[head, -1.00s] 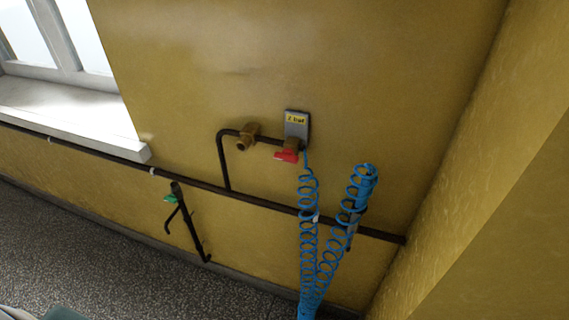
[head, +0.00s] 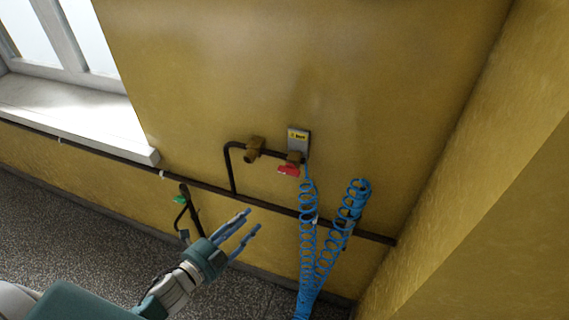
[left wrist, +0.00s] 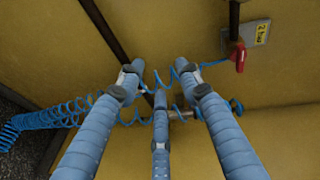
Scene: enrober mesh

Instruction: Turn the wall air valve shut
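The wall air valve has a red handle (head: 288,170) on a brass body below a grey plate with a yellow label (head: 299,135). In the left wrist view the red handle (left wrist: 239,57) is at the upper right, beyond the fingertips. My left gripper (head: 252,219) is below and left of the valve in the head view, apart from it. Its three blue fingers are spread and empty, and they also show in the left wrist view (left wrist: 163,80). My right gripper is not in view.
A coiled blue hose (head: 308,235) hangs below the valve and loops up to the right. A dark pipe (head: 270,205) runs along the wall. A green-handled valve (head: 180,199) is lower left. A brass fitting (head: 254,148) sits left of the red handle.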

